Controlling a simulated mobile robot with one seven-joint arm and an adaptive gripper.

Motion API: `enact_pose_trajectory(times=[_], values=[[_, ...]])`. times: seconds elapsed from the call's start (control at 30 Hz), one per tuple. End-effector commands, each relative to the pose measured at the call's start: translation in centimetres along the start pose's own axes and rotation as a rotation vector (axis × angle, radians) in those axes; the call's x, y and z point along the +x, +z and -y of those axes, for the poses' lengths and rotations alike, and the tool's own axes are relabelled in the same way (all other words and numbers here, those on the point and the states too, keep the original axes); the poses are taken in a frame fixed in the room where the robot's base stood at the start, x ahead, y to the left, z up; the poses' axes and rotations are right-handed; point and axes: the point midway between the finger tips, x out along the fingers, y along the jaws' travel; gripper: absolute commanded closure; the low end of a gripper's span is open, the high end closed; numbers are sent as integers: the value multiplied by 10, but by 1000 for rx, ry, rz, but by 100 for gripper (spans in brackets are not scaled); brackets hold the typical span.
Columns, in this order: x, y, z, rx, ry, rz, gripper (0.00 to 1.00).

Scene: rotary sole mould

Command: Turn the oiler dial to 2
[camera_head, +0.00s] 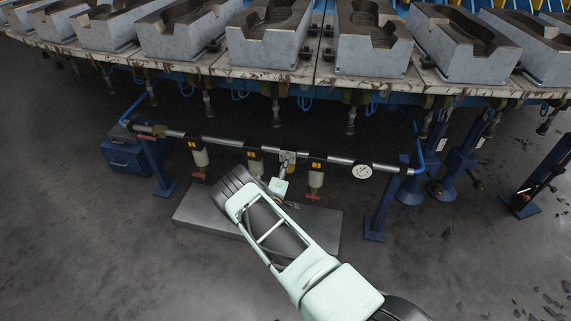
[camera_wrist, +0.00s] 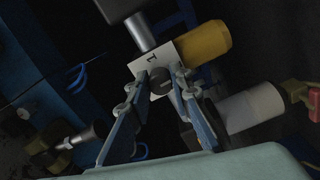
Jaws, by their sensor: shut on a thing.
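In the wrist view, the oiler dial (camera_wrist: 160,85) is a small dark round knob on a white plate (camera_wrist: 141,65). A dark mark that looks like a 1 shows on the plate beside the dial. My gripper (camera_wrist: 163,80) has one finger on each side of the dial and is shut on it. The fingers hide part of the dial's sides and of the plate, and I cannot make out a pointer or a 2. In the head view, my gripper reaches the middle of the pipe rail, where the dial is too small to see.
The grey pipe rail (camera_head: 340,162) carries several units with yellow labels and a round gauge (camera_head: 362,172). Blue posts (camera_head: 381,205) hold it. Grey moulds (camera_head: 372,48) stand on the table above. A yellow cylinder (camera_wrist: 205,43) and a pale cylinder (camera_wrist: 252,108) are close to my fingers.

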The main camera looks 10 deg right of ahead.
Motion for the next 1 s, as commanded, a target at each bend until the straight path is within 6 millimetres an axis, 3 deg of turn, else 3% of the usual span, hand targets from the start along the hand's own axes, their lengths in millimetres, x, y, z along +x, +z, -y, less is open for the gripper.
enact_pose_trajectory(times=[0.57, 0.6, 0.73, 1.0], values=[[-1, 0, 2, 30, -2, 0, 100], [-1, 0, 2, 30, -3, 0, 77], [-1, 0, 1, 30, -2, 0, 63], [-1, 0, 0, 30, -1, 0, 63]])
